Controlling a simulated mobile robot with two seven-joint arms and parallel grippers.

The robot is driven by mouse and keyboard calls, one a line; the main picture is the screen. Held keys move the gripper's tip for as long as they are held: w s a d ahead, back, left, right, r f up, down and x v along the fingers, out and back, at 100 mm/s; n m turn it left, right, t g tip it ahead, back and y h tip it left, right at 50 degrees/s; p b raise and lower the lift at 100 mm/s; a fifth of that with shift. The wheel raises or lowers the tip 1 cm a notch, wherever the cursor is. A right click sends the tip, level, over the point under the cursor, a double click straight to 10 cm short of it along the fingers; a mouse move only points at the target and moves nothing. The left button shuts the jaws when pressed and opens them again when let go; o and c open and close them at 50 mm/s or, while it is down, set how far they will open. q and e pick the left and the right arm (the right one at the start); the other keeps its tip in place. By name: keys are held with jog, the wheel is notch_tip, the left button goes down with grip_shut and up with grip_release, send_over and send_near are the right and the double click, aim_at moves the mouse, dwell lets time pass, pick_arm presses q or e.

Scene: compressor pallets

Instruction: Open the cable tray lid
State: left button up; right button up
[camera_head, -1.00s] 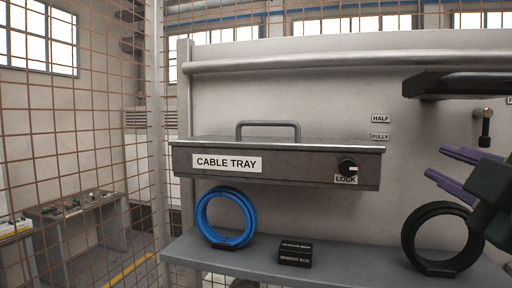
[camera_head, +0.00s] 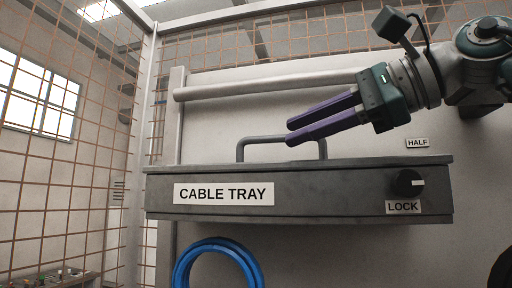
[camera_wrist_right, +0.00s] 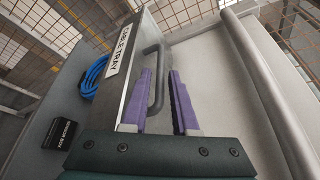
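The dark grey cable tray (camera_head: 310,200) is fixed to a pale panel, with its lid (camera_head: 215,168) down. A bent bar handle (camera_head: 262,139) stands on the lid. My right gripper (camera_head: 289,132) reaches in from the right at the handle; its purple fingers are parted and cover part of the bar. In the right wrist view the handle (camera_wrist_right: 158,70) appears in the gap between the fingers, not clamped. Whether they touch it I cannot tell. The lock knob (camera_head: 408,183) sits at the tray's right front, its white mark roughly horizontal. My left gripper is not in view.
A pale pipe (camera_head: 265,89) runs along the panel above the handle, behind my fingers. A blue cable coil (camera_head: 217,265) stands below the tray. The black sensor box (camera_wrist_right: 61,134) is on the shelf in the right wrist view. Wire mesh (camera_head: 85,140) stands at left.

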aim_at(272, 138)
jog(key=p+x, duration=0.3)
jog(key=x, duration=0.1)
jog(key=shift+a+r, duration=0.15)
jog(key=shift+r, duration=0.2)
jog(key=shift+w+a+f, duration=0.4)
jog(key=shift+a, duration=0.05)
grip_shut()
dwell(0.7)
